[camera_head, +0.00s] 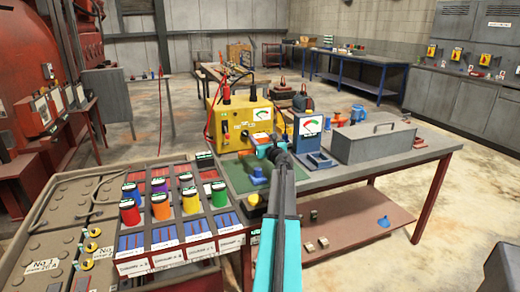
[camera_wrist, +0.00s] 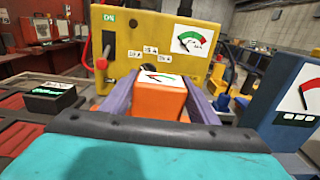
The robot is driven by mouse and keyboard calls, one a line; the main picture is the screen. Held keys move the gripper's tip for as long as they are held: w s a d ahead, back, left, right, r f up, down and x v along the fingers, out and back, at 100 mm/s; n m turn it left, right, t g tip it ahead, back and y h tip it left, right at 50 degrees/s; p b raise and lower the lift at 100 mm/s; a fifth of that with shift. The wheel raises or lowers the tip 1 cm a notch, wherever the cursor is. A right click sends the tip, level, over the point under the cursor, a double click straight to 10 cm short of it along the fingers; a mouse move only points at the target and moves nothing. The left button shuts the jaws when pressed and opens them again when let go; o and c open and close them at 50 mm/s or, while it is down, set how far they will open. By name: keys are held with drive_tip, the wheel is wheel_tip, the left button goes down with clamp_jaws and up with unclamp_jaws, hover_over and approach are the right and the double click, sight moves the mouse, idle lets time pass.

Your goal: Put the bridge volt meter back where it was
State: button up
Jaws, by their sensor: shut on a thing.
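My gripper (camera_head: 267,149) is over the near side of the workbench, in front of the yellow machine (camera_head: 228,122). In the wrist view my gripper (camera_wrist: 160,96) has its two purple fingers on either side of a small orange meter (camera_wrist: 162,103) and is shut on it. The meter has a white dial face with a green and red scale on its top. In the head view the orange meter (camera_head: 261,140) is mostly hidden by my gripper. I cannot read a name on it. Whether its underside touches anything is hidden.
A blue meter (camera_head: 309,124) stands right of my gripper, with a grey lidded box (camera_head: 370,141) beyond. A green mat (camera_head: 237,178) with a blue knob-like piece (camera_head: 258,176) lies below. Left is a rack (camera_head: 180,236) of coloured cans. A small black box (camera_head: 205,159) sits beside the machine.

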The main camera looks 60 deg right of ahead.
drive_tip(key=shift+f, duration=0.3)
drive_tip(key=shift+f, duration=1.75)
drive_tip(key=shift+f+b, duration=0.2)
drive_tip(key=shift+b, duration=0.2)
drive_tip(key=o, duration=1.4)
drive_tip(key=shift+r, duration=0.25)
drive_tip(key=shift+b+v, duration=0.35)
drive_tip(key=shift+v, duration=5.2)
drive_tip(key=shift+s+a, duration=0.25)
drive_tip(key=shift+s, duration=0.15)
drive_tip(key=shift+f, duration=0.1)
